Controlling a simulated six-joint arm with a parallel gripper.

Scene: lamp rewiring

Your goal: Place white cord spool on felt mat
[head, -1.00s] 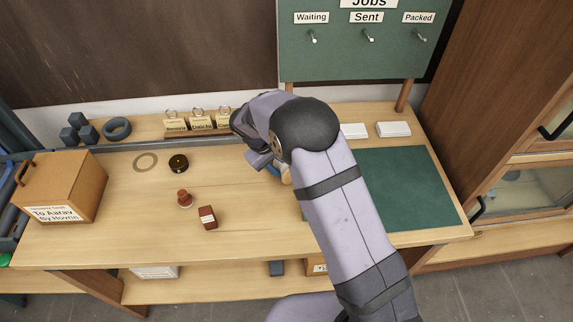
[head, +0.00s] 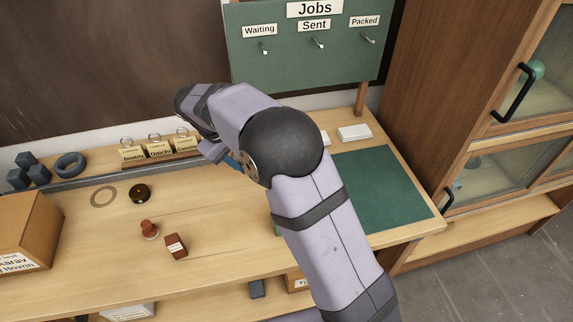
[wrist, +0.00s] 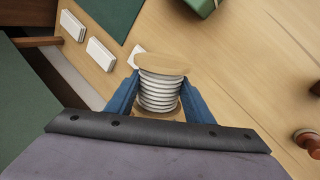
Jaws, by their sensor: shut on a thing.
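The white cord spool (wrist: 160,92) has pale wooden end discs with white cord wound between them. My gripper (wrist: 162,82) is shut on it, one blue finger on each side, in the wrist view. In the head view my gripper (head: 230,160) is mostly hidden by my arm, above the back of the bench, and the spool cannot be made out. The dark green felt mat (head: 385,190) lies flat on the right end of the bench, to the right of my gripper. Its visible part is bare. A piece of it shows at the top of the wrist view (wrist: 112,12).
White blocks (head: 355,133) lie behind the mat, below the green Jobs board (head: 300,55). A green box (wrist: 200,5) shows in the wrist view. A red stamp (head: 150,230), small red box (head: 175,246) and dark round tin (head: 140,194) stand left on the bench.

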